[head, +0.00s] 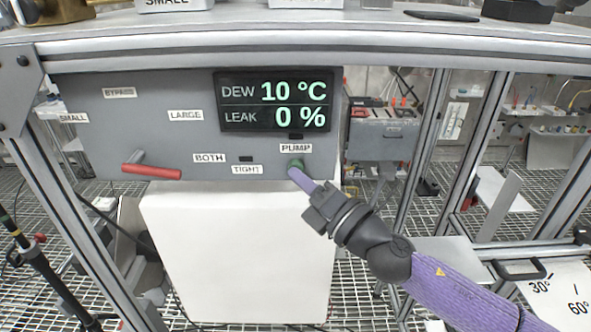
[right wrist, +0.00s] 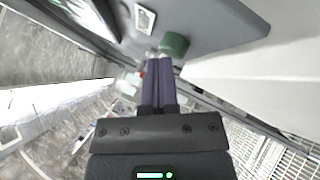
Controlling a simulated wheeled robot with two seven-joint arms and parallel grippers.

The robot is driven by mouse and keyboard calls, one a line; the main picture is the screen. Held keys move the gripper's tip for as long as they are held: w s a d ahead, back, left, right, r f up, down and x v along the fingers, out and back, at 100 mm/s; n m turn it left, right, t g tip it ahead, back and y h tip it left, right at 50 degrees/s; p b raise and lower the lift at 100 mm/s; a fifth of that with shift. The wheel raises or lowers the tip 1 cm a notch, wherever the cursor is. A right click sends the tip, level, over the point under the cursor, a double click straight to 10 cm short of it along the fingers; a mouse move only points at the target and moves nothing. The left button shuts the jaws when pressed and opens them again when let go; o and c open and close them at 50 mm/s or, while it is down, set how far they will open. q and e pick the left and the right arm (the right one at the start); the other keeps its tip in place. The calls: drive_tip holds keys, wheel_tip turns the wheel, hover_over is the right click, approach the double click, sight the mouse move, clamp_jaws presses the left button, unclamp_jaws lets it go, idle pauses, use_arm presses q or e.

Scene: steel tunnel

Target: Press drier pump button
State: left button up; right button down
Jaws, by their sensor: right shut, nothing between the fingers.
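The green pump button (head: 296,164) sits on the grey panel (head: 200,140) just below the PUMP label (head: 296,148). My right gripper (head: 294,173) is shut and empty, with its purple fingertips at the lower edge of the button in the head view. In the right wrist view the green button (right wrist: 174,44) stands out from the panel just beyond the shut fingertips (right wrist: 158,62). I cannot tell whether the tips touch it. The display (head: 275,103) reads DEW 10 °C and LEAK 0 %. My left gripper is not in view.
A red-handled lever (head: 152,171) sticks out at the panel's lower left. A white box (head: 235,250) stands below the panel. Metal frame posts (head: 425,150) rise at right, and a frame rail (head: 300,45) runs above the panel. A grey box (head: 382,135) is behind at right.

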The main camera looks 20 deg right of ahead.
drive_tip(key=shift+w, duration=0.1)
idle(0.3)
drive_tip(key=shift+w+d, duration=0.1)
drive_tip(key=shift+w, duration=0.2)
drive_tip(key=shift+s, duration=0.35)
drive_tip(key=shift+s+a+p, duration=0.15)
drive_tip(key=shift+s+a, duration=0.15)
drive_tip(key=shift+s, duration=0.65)
drive_tip(key=shift+s+a+p, duration=0.15)
drive_tip(key=shift+s+a, duration=0.15)
drive_tip(key=shift+s, duration=0.65)
drive_tip(key=shift+s+a+p, duration=0.15)
drive_tip(key=shift+s+a, duration=0.15)
drive_tip(key=shift+s, duration=0.65)
